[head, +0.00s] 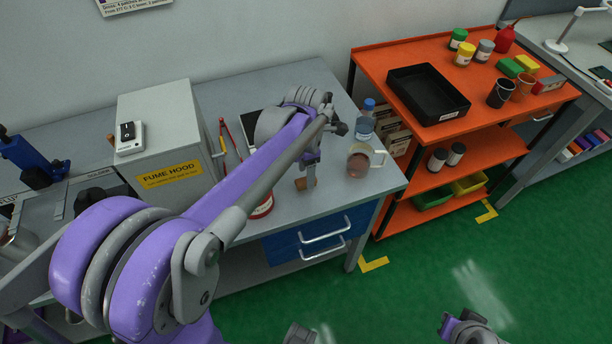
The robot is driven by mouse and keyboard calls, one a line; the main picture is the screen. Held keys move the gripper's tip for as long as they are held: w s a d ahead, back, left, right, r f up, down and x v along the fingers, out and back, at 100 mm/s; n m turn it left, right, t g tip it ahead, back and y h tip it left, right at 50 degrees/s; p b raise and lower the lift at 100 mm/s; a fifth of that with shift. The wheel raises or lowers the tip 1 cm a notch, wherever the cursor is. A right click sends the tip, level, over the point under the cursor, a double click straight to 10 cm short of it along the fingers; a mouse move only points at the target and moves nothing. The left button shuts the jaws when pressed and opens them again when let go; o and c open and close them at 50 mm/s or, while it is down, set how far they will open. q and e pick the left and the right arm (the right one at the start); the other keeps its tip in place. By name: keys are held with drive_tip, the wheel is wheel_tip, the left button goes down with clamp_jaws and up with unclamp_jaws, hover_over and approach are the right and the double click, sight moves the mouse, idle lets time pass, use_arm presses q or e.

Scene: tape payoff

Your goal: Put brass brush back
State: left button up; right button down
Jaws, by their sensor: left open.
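My left gripper (311,160) hangs over the grey workbench, pointing down, partly hidden by my purple arm. It is open. A small brown block-like thing (305,183) shows just below its fingers; it may be part of the brass brush, but I cannot tell for sure. I cannot tell whether the fingers touch it. No other brush is clear in view. A clear mug (359,162) with brownish contents is to the right of the gripper. My right gripper cannot be made out; only parts of me show at the bottom edge.
The grey workbench (350,205) also holds a fume hood box (165,150), red-handled pliers (228,140), a red round item (263,208) and a bottle (365,122). An orange shelf cart (385,62) with a black tray (428,92) stands right. Green floor is clear in front.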

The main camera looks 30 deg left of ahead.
use_arm(q)
wheel_tip(320, 180, up, 9)
drive_tip(key=s+d+f+m+t, duration=0.2)
drive_tip(key=s+f+m, duration=0.3)
drive_tip(key=m, duration=0.9)
drive_tip(key=s+d+f+m+t, duration=0.3)
drive_tip(key=s+d+f+m, duration=0.2)
drive_tip(key=s+m, duration=0.6)
drive_tip(key=m, duration=0.2)
drive_tip(key=shift+s+m+p, duration=0.15)
drive_tip(key=shift+m+p, duration=0.2)
drive_tip(key=shift+m, duration=0.05)
drive_tip(key=shift+a, duration=0.1)
drive_tip(key=shift+c, duration=0.9)
drive_tip(key=shift+s+a, duration=0.1)
